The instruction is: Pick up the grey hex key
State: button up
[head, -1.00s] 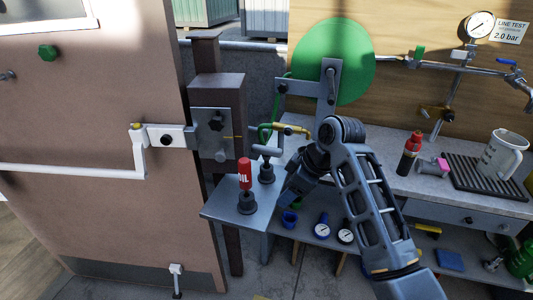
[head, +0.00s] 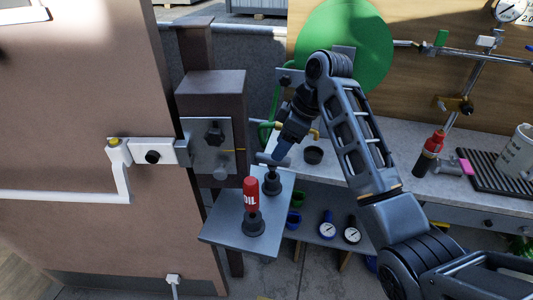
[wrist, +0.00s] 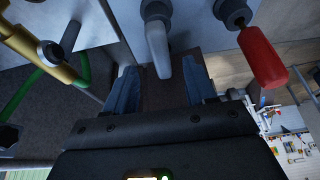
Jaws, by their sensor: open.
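The grey hex key (head: 266,158) has a T-shaped handle and stands upright in a dark round holder (head: 271,186) on the small grey shelf. In the wrist view, the hex key (wrist: 158,46) comes from its holder at the top and its end reaches towards the gap between the fingers. My gripper (head: 281,152) is just above the handle in the head view and partly overlaps it. In the wrist view, my gripper (wrist: 160,82) is open, with one blue finger on each side. I cannot tell whether it touches the key.
A brass-coloured pipe (wrist: 30,42) and green hose are at left there. The door (head: 90,110) is left of the shelf.

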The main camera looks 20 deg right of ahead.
aim_at(270, 162)
jog(key=shift+w+a+f, duration=0.25)
jog(key=shift+f, duration=0.4)
jog(key=shift+p+x, duration=0.7)
jog(key=shift+x, duration=2.5)
jog(key=shift+s, duration=0.15)
jog(key=shift+c, duration=0.4)
grip_shut()
